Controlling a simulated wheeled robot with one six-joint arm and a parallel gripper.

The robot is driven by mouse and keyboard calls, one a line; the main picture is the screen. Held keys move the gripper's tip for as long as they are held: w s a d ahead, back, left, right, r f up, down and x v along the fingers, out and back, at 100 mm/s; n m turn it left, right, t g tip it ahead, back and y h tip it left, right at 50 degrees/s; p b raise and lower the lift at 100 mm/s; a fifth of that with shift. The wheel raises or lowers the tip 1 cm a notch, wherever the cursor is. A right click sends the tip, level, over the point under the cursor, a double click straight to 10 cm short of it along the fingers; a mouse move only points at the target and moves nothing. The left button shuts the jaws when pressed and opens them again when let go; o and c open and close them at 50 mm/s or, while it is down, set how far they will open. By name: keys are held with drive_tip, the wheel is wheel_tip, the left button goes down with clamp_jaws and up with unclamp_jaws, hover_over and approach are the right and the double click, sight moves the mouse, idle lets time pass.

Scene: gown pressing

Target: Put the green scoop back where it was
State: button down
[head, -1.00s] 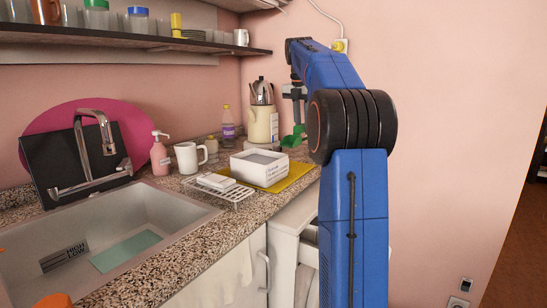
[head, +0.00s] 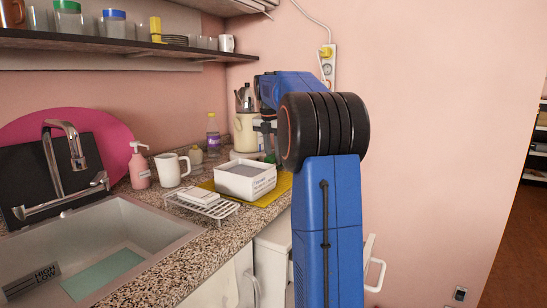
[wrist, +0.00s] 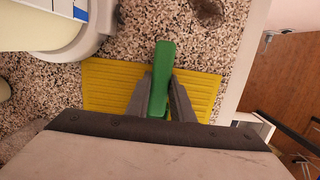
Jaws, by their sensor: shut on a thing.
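The green scoop (wrist: 161,75) is between the two fingers of my gripper (wrist: 161,97) in the wrist view, with its far end sticking out past the fingertips over the speckled counter. My gripper is shut on it. In the head view only a small bit of the green scoop (head: 270,157) shows, behind the white box and partly hidden by my arm. My gripper (head: 267,140) is there above the back right end of the counter. I cannot tell whether the scoop touches the counter.
The yellow mat (wrist: 100,85) lies below the gripper; a white box (head: 246,182) stands on it in the head view. A cream kettle (head: 243,132) is just left of my gripper. A wire rack (head: 220,209), mug (head: 170,170) and sink (head: 95,245) are further left.

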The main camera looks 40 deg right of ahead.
sight(272, 156)
drive_tip(key=shift+f, duration=0.1)
drive_tip(key=c, duration=1.5)
unclamp_jaws()
drive_tip(key=shift+c, duration=0.2)
wheel_tip(272, 156, up, 12)
drive_tip(key=a, duration=0.1)
drive_tip(key=shift+s+a, duration=0.3)
drive_tip(key=shift+a, duration=0.05)
drive_tip(key=shift+s, duration=0.1)
